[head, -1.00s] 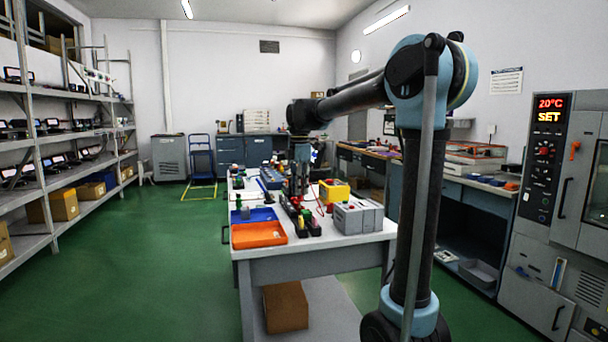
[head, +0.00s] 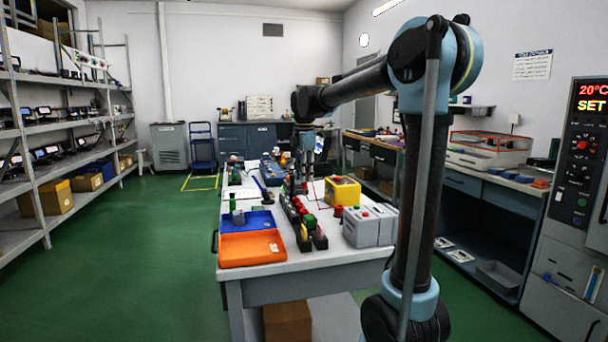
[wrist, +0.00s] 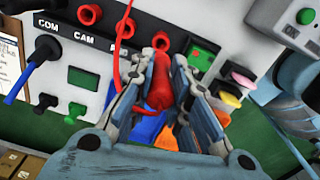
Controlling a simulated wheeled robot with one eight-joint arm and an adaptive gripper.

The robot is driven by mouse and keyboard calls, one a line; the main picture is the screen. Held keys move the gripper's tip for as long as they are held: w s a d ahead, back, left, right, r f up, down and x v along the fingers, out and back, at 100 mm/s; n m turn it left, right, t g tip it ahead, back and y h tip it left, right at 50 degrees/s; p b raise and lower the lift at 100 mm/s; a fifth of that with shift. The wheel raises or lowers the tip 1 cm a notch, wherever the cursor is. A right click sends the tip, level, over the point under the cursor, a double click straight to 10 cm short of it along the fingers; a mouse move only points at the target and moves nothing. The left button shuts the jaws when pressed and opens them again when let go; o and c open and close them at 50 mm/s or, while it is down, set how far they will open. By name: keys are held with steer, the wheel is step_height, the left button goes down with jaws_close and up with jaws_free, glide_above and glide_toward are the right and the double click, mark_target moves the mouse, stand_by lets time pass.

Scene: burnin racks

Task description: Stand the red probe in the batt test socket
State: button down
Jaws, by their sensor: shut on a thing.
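My gripper (wrist: 155,72) is shut on the red probe (wrist: 158,85) in the wrist view, with a finger on each side of it. A thin red lead (wrist: 117,75) runs down beside the left finger. Beyond the fingertips is a pale panel (wrist: 98,52) with a row of red sockets (wrist: 125,29) and labels reading COM, CAM and a third partly hidden. I cannot read a batt test label, so I cannot tell which socket it is. In the head view my gripper (head: 301,170) hangs over the bench (head: 265,290); the probe is too small to make out there.
The bench holds an orange tray (head: 252,248), a blue tray (head: 246,222), a black rack (head: 303,228) of coloured parts, a yellow box (head: 342,191) and a grey box (head: 368,228). Green floor is clear at left.

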mark_target(304, 186)
steer(key=shift+f, duration=2.45)
steer(key=shift+s+f, duration=0.1)
steer(key=shift+f, duration=1.6)
steer(key=c, duration=1.4)
jaws_free()
steer(key=shift+c, duration=0.2)
steer(key=shift+r, duration=0.15)
step_height(304, 186, up, 12)
steer(key=shift+f, duration=0.15)
